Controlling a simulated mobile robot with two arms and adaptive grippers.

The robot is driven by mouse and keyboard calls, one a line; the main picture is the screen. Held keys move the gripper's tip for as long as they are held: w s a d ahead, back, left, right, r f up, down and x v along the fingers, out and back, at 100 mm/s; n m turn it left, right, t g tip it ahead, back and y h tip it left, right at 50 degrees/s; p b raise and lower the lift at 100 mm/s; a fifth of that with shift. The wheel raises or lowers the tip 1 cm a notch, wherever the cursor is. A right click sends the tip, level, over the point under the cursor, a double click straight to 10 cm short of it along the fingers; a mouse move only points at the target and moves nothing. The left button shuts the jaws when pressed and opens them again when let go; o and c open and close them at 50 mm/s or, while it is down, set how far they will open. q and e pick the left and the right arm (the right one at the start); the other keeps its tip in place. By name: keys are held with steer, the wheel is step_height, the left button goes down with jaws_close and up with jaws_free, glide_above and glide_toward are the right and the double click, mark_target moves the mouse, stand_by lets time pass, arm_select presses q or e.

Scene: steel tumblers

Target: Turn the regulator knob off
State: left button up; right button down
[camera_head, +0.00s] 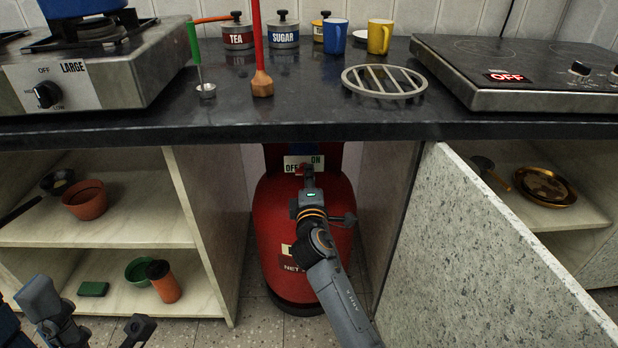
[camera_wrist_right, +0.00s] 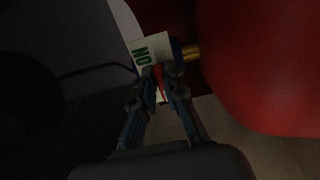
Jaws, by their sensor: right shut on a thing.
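A red gas cylinder (camera_head: 275,215) stands on the floor in the gap under the counter. At its top is a white OFF/ON label (camera_head: 292,160), with ON in green; it also shows in the right wrist view (camera_wrist_right: 143,50). A red regulator knob (camera_head: 301,170) sits in front of the label and shows as a red strip between the fingers in the right wrist view (camera_wrist_right: 159,82). My right gripper (camera_head: 306,179) is shut on the knob, hiding much of it. Which mark the knob points to is unclear. My left gripper (camera_head: 95,318) is open and empty at the lower left.
An open speckled cabinet door (camera_head: 490,250) stands right of my right arm. Shelves with a brown pot (camera_head: 86,199) and other items are at the left. The counter edge (camera_head: 300,130) lies above the cylinder. A brass fitting (camera_wrist_right: 191,51) is beside the label.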

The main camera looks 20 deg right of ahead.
steer(key=shift+w+d+r, duration=0.1)
steer(key=shift+d+r, duration=0.05)
steer(key=shift+r, duration=0.15)
steer(key=c, duration=1.4)
jaws_free()
steer(key=shift+f, duration=0.2)
steer(key=v, duration=1.2)
